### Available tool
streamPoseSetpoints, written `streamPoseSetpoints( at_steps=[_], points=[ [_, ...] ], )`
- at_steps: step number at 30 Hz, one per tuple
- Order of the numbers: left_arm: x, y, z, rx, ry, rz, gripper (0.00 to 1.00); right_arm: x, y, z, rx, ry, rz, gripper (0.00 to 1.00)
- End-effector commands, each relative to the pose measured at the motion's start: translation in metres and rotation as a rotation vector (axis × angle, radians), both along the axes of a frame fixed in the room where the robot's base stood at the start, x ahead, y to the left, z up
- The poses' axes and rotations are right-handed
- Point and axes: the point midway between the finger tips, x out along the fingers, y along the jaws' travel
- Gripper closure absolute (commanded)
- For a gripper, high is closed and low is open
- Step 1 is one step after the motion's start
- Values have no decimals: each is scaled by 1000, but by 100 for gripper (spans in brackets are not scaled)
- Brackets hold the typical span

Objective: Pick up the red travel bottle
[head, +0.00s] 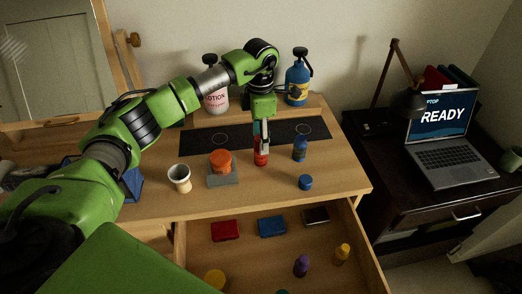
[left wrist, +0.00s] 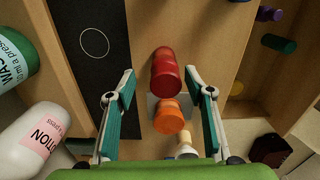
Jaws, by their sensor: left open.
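The red travel bottle (head: 261,152) stands upright on the wooden table top, at the front edge of the black mat. My left gripper (head: 263,136) points down right over it in the head view and partly overlaps it. In the left wrist view my left gripper (left wrist: 160,72) is open, and the red bottle (left wrist: 166,76) shows between and below its two teal-padded fingertips. I cannot tell whether either finger touches it. My right gripper is not in view.
A blue bottle (head: 300,148) and blue cap (head: 305,182) are to the right. A lotion bottle (head: 216,99) stands behind. An open drawer (head: 320,275) lies in front.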

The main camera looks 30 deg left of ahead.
Motion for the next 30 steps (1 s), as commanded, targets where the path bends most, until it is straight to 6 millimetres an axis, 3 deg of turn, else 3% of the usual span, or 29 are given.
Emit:
streamPoseSetpoints(
  at_steps=[9, 15, 22, 23, 27, 30],
  points=[
    [-9, -3, -30, 0, 6, 0, 52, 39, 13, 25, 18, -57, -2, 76],
    [-8, -3, -54, 1, 2, 0, 52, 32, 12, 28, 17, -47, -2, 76],
    [-8, -3, -57, 1, 0, 0, 52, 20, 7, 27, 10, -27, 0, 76],
    [-8, -3, -57, 1, 0, 0, 54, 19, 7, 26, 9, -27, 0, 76],
    [-8, -3, -57, 1, 1, 0, 91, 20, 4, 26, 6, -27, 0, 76],
    [-8, -3, -57, 1, 1, 0, 93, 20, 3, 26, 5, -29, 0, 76]
  ],
)
